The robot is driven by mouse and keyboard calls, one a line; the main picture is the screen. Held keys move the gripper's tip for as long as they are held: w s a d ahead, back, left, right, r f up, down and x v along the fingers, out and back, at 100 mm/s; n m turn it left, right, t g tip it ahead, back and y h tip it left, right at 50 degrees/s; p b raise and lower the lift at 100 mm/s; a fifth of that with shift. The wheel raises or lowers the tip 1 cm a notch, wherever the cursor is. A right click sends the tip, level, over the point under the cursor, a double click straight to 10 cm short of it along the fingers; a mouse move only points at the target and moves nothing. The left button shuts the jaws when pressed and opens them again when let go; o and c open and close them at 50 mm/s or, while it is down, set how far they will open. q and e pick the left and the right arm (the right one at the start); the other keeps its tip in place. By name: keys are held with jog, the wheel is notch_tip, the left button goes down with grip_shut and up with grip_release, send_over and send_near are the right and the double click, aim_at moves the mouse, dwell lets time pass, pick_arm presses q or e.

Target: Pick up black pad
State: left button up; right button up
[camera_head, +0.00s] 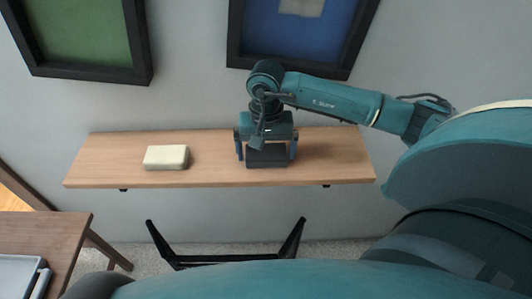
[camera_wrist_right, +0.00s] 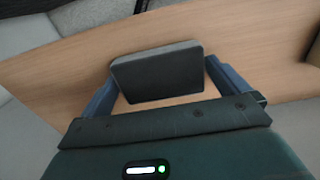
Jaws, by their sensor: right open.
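The black pad (camera_head: 267,156) is on the wooden wall shelf (camera_head: 215,170), right of its middle. My right gripper (camera_head: 266,155) reaches down over it from above, with one finger on each side. In the right wrist view, the pad (camera_wrist_right: 157,74) shows as a dark block between the two fingers of the open gripper (camera_wrist_right: 158,85). Narrow gaps show between the pad and the fingers. The pad's lower edge is close to the gripper's palm in that view. My left gripper is not in view.
A cream block (camera_head: 166,157) lies on the left part of the shelf, well apart from the pad. Two black-framed pictures, one green (camera_head: 80,30) and one blue (camera_head: 300,38), hang on the wall above. A wooden table (camera_head: 50,230) stands at lower left.

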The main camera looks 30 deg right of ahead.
aim_at(266, 151)
jog(key=c, duration=0.7)
jog(key=shift+r, duration=0.1)
notch_tip(266, 151, up, 10)
jog(key=shift+b, duration=0.3)
